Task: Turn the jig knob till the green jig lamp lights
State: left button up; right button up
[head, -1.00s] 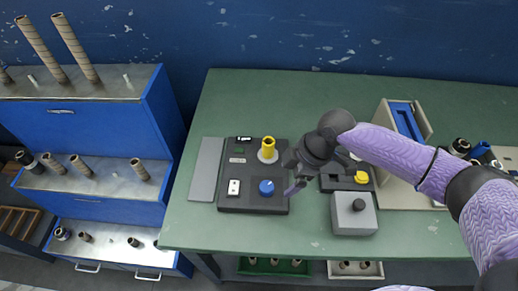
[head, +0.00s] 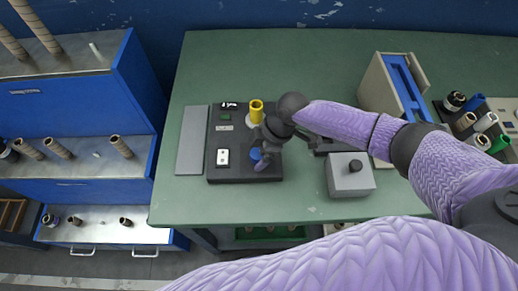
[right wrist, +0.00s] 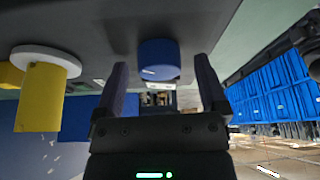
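The blue jig knob (head: 255,154) sits on the dark jig panel (head: 214,175), partly hidden by my right gripper (head: 263,158) in the head view. In the right wrist view the knob (right wrist: 158,57) has a white pointer line and stands just beyond and between the two fingertips. My right gripper (right wrist: 162,75) is open, its fingers apart on either side with a gap to the knob. A small dark green rectangle (head: 225,116) on the panel may be the lamp; it looks unlit. My left gripper is not in view.
A yellow tube (head: 256,110) stands upright on the panel behind the knob. A white switch (head: 223,157) is left of it. A grey box with a black button (head: 350,178) stands to the right. A grey plate (head: 191,140) lies at the panel's left.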

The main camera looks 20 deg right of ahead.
grip_shut()
jog(key=shift+s+r+m+t+p, duration=0.1)
jog(key=shift+r+m+t+p, duration=0.25)
jog(key=shift+m+p, duration=0.7)
jog(key=m+p, duration=0.2)
jog(key=m+t+h+p, duration=0.1)
jog(key=m+p, duration=0.1)
jog(key=shift+a+t+p, duration=0.1)
jog(key=shift+t+p, duration=0.15)
jog(key=shift+p, duration=0.05)
jog(key=m+p, duration=0.2)
jog(key=shift+f+m+t+h, duration=0.15)
jog(key=shift+m+t+h, duration=0.15)
jog(key=shift+m+h, duration=0.1)
jog(key=shift+f+m+t+h+p, duration=0.1)
jog(key=shift+m+t+h+p, duration=0.25)
jog(key=shift+m+p, duration=0.7)
jog(key=shift+m, duration=0.3)
jog(key=shift+h, duration=0.25)
